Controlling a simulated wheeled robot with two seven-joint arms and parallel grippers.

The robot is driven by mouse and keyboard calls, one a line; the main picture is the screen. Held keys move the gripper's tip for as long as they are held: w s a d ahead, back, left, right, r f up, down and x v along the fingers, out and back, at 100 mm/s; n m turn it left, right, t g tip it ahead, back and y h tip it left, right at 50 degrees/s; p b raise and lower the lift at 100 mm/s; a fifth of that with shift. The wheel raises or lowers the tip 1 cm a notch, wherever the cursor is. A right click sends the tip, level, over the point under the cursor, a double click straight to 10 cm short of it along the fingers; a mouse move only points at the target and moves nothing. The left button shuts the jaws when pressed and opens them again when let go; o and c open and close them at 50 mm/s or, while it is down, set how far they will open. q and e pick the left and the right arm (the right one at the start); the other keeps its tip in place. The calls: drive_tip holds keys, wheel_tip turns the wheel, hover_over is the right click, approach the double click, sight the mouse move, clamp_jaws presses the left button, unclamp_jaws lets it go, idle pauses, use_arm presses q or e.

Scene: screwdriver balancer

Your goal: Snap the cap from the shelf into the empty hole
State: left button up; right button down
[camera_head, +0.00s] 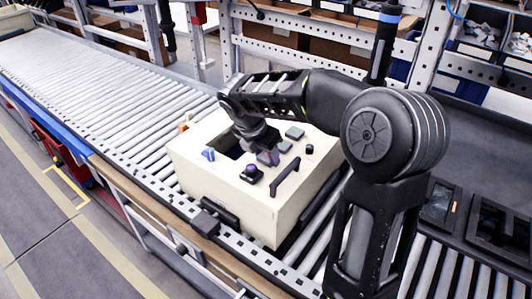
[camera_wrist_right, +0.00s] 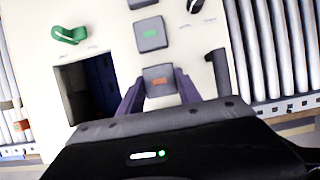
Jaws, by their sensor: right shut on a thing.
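A grey square cap with an orange mark (camera_wrist_right: 158,80) sits between the fingers of my right gripper (camera_wrist_right: 160,92) at the panel of a cream box (camera_head: 205,185). The jaws are shut on it. In the head view my right gripper (camera_head: 266,156) reaches down to the box top, and its arm covers part of the panel. I cannot tell whether the cap is seated or just above its hole. Beyond it in line is a grey cap with a green mark (camera_wrist_right: 150,34), and part of another grey cap (camera_wrist_right: 142,3). My left gripper is out of view.
Left of the gripper is a deep rectangular opening (camera_wrist_right: 88,92). The box rests on a roller conveyor (camera_head: 100,100), clear toward the far left. Dark trays (camera_head: 500,235) lie at right.

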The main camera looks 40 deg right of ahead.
drive_tip(key=shift+s+a+f, duration=0.1)
drive_tip(key=shift+s+f, duration=0.15)
drive_tip(key=shift+f, duration=0.3)
drive_tip(key=shift+s+a+f, duration=0.1)
drive_tip(key=shift+s+f, duration=0.1)
drive_tip(key=shift+f, duration=0.35)
idle(0.6)
drive_tip(key=c, duration=0.7)
unclamp_jaws()
drive_tip(key=shift+w, duration=0.1)
drive_tip(key=shift+c, duration=0.2)
drive_tip(key=shift+w+r, duration=0.15)
drive_tip(key=shift+r, duration=0.5)
drive_tip(key=w+v, duration=0.1)
drive_tip(key=v, duration=0.7)
drive_tip(key=shift+r+b, duration=0.3)
drive_tip(key=shift+r, duration=0.05)
drive_tip(key=shift+s+d, duration=0.1)
drive_tip(key=shift+c, duration=0.5)
